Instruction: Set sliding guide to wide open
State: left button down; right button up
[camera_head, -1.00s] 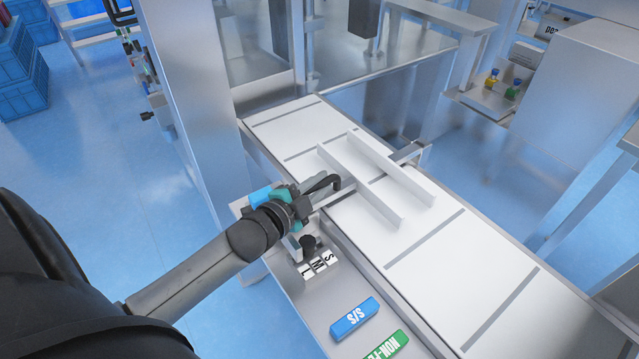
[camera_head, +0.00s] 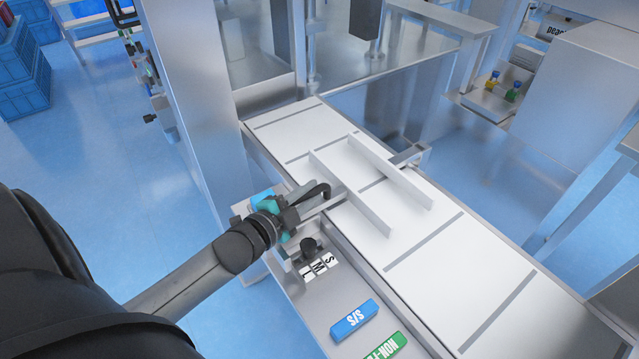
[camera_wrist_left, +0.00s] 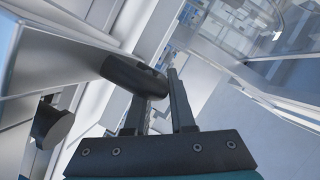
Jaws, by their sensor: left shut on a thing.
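The sliding guide is a pair of upright white rails on the conveyor, a near rail (camera_head: 351,192) and a far rail (camera_head: 390,172), with a clear gap between them. A rod runs from the near rail toward me to a black bent handle (camera_head: 317,191). My left gripper (camera_head: 298,203) is shut on this handle at the conveyor's near edge. The left wrist view shows the black handle (camera_wrist_left: 135,76) at the fingers (camera_wrist_left: 155,110). A black knob (camera_head: 310,247) stands beside a scale marked S, M and L (camera_head: 320,266). My right gripper is out of view.
A blue S/S button (camera_head: 355,319) and a green button (camera_head: 386,347) sit on the near panel. The white conveyor belt (camera_head: 440,235) is otherwise bare. A tall metal post (camera_head: 180,100) stands left of my gripper.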

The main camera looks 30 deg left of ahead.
pick_arm(q)
jog(key=s, duration=0.1)
jog(key=s+a+p, duration=0.1)
jog(key=s, duration=0.2)
jog(key=shift+s+a, duration=0.1)
jog(key=shift+a, duration=0.25)
jog(key=shift+f, duration=0.15)
jog(key=c, duration=1.2)
grip_release()
jog(key=o, duration=0.3)
jog(key=shift+s+a, duration=0.1)
jog(key=shift+s, duration=0.05)
jog(key=shift+o, duration=0.7)
